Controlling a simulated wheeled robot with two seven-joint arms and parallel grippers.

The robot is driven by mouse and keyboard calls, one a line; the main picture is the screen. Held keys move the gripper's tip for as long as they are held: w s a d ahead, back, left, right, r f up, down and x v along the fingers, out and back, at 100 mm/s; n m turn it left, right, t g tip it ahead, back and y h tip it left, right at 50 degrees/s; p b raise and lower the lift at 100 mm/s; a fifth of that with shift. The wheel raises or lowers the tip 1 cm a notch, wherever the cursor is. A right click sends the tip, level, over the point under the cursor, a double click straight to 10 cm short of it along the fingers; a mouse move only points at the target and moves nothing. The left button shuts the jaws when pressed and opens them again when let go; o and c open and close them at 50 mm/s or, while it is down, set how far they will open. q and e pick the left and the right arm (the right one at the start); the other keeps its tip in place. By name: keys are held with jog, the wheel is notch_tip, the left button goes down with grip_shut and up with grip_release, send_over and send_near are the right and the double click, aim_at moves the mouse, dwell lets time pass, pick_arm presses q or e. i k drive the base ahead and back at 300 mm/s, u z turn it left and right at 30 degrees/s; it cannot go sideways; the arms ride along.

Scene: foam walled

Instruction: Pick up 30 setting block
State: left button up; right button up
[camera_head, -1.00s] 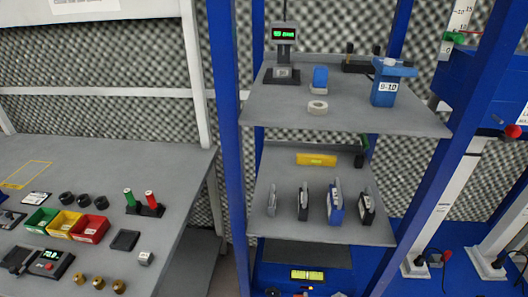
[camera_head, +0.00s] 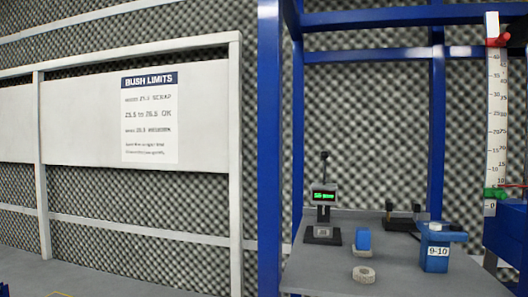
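No block that I can read as marked 30 is in view. A blue block-like holder (camera_head: 437,252) with a white label reading 9-10 stands at the right of the grey upper shelf (camera_head: 320,272). A smaller blue piece (camera_head: 363,241) stands left of it, with a pale ring (camera_head: 364,274) lying in front. A dark gauge stand (camera_head: 323,220) with a lit green display is at the shelf's left. Neither of my grippers is in view.
Blue posts (camera_head: 270,150) frame the shelf. A dark device (camera_head: 402,216) sits at its back. A BUSH LIMITS poster (camera_head: 150,118) hangs on the white panel left. A vertical scale (camera_head: 492,130) stands right. Only a strip of grey bench (camera_head: 130,278) shows.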

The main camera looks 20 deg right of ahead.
aim_at(322, 230)
jog(key=u, duration=0.8)
jog(key=k, duration=0.8)
jog(key=z, duration=1.45)
jog(key=i, duration=0.5)
